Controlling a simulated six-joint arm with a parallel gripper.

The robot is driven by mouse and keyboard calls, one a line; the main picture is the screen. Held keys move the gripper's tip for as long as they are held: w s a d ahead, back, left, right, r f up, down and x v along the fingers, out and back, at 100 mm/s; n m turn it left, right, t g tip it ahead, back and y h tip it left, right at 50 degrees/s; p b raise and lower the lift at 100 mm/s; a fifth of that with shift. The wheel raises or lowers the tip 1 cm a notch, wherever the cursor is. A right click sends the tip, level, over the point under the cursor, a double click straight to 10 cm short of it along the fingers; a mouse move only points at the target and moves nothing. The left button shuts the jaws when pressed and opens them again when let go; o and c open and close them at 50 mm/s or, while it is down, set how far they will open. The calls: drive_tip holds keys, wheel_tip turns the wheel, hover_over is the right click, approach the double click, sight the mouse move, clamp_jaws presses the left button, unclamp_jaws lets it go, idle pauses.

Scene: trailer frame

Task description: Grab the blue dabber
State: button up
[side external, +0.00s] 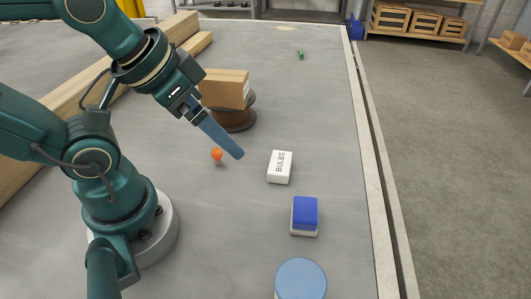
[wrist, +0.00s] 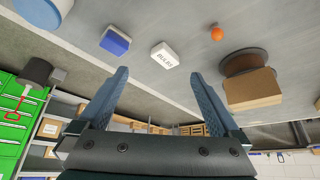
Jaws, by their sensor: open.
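A blue block with a white base (side external: 305,213) sits on the grey surface at the lower right of the side view. It also shows in the wrist view (wrist: 115,41), at the upper left. A light blue round-topped thing (side external: 301,278) stands nearer the camera and is cut off by the bottom edge; the wrist view shows part of it (wrist: 42,11). I cannot tell for sure which is the dabber; the block is the deeper blue. My gripper (side external: 238,153) is above the surface, left of and apart from both. In the wrist view its fingers (wrist: 160,75) are apart with nothing between them.
A white BULBS box (side external: 280,167) lies between my gripper and the blue block. An orange ball-shaped thing (side external: 217,154) is near the fingers. A cardboard box (side external: 224,88) rests on a brown spool (side external: 236,119) behind. Timber beams (side external: 180,32) lie at left. A small green item (side external: 301,55) is far back.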

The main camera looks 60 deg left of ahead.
drive_tip(key=w+a+r+m+t+y, duration=0.25)
drive_tip(key=w+r+t, duration=0.2)
drive_tip(key=w, duration=0.45)
drive_tip(key=m+g+h, duration=0.2)
drive_tip(key=m+h, duration=0.9)
drive_tip(key=h, duration=0.1)
hover_over(301, 206)
drive_tip(key=a, duration=0.3)
drive_tip(key=shift+n, duration=0.25)
drive_tip(key=f, duration=0.9)
drive_tip(key=w+f, duration=0.1)
drive_tip(key=f, duration=0.3)
drive_tip(key=shift+f, duration=0.15)
drive_tip(key=shift+n+g+h, duration=0.35)
drive_tip(key=shift+n+g, duration=0.25)
drive_tip(key=shift+g, duration=0.05)
drive_tip(key=s+f, duration=0.2)
drive_tip(key=f, duration=0.1)
drive_tip(key=shift+s+d+f, duration=0.15)
drive_tip(key=shift+s, duration=0.2)
drive_tip(key=shift+s+f+n, duration=0.1)
drive_tip(key=shift+f+n, duration=0.2)
drive_tip(key=shift+f, duration=0.1)
drive_tip(key=shift+x, duration=2.4)
